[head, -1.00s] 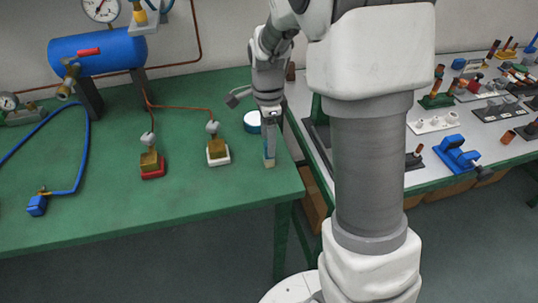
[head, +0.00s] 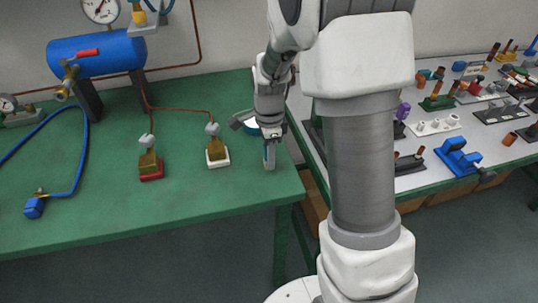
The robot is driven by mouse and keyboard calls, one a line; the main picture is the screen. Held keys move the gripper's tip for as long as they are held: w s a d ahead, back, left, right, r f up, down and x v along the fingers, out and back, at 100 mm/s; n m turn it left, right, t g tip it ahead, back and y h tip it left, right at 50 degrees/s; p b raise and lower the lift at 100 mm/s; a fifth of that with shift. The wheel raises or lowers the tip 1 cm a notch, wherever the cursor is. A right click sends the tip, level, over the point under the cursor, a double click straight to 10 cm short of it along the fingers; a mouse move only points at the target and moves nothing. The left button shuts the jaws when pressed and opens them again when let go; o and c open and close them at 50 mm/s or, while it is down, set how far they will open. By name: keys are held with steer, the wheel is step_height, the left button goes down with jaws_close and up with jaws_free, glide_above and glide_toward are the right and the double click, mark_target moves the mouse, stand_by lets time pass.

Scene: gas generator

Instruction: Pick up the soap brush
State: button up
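The soap brush (head: 266,153) stands near the front right corner of the green table. Only a thin blue sliver of it shows beside my fingers, and the rest is hidden. My gripper (head: 269,165) points straight down at the brush, with its fingertips low, close to the table top. I see it side-on, so I cannot tell whether the fingers are open or shut on the brush. A round white and teal dish (head: 251,126) is just behind the gripper, partly covered by it.
The green table (head: 220,190) has a clear front. Two brass blocks stand left of the gripper, one on a red base (head: 151,170) and one on a white base (head: 217,160). A blue tank (head: 98,55) and hose (head: 83,150) are further left. A grey bench with small parts (head: 470,130) is right.

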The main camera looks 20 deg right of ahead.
jaws_close()
steer(key=shift+r, duration=0.1)
steer(key=shift+r, duration=0.45)
steer(key=r, duration=0.2)
steer(key=r+p, duration=0.1)
steer(key=shift+s+d+r, duration=0.3)
steer(key=shift+r, duration=0.05)
steer(key=s+d+r+p, duration=0.1)
steer(key=s+d+r, duration=0.5)
steer(key=s+d, duration=0.1)
steer(key=shift+s+r, duration=0.15)
steer(key=shift+s, duration=0.5)
